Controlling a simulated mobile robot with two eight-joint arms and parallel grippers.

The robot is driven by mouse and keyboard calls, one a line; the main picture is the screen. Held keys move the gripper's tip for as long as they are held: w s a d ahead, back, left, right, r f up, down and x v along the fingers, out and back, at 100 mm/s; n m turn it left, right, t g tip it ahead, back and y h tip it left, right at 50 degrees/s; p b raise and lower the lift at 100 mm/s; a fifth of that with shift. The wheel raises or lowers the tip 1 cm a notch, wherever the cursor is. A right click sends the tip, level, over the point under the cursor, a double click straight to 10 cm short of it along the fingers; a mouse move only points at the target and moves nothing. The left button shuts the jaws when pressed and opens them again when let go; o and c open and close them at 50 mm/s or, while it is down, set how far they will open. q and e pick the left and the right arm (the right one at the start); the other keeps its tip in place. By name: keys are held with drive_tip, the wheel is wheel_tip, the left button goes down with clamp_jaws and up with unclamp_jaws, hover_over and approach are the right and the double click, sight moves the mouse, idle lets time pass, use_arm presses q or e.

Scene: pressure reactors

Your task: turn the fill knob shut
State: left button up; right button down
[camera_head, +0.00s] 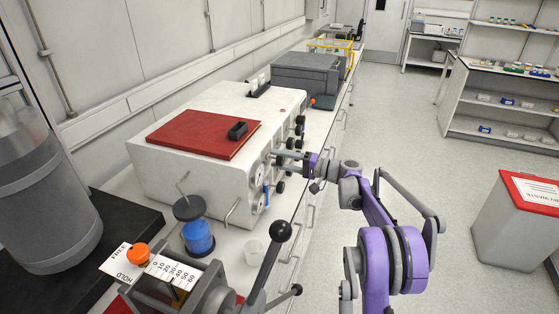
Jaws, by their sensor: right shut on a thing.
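A white machine (212,118) with a red top plate stands on the left bench. Its right-facing front panel carries round gauges (257,174) and a row of several black knobs (299,131). My right gripper (280,158) reaches this panel from the right, with its purple arm below and to the right. It is shut on a knob at the panel, which I take to be the fill knob. The fingers mostly hide that knob, so its turn angle cannot be read. Labels on the knobs are too small to read. My left gripper is not in view.
A blue-filled container (197,235), a small clear cup (254,252) and a lever device with an orange knob (138,254) stand in front of the machine. A grey cylinder (42,195) is at left. A dark grey box (307,76) stands behind.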

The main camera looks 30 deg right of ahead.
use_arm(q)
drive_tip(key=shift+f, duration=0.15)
use_arm(e)
drive_tip(key=shift+m, duration=1.6)
drive_tip(key=c, duration=0.5)
unclamp_jaws()
use_arm(q)
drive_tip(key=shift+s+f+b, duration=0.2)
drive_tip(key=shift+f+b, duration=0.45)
drive_tip(key=shift+b, duration=0.05)
use_arm(e)
drive_tip(key=v, duration=1.1)
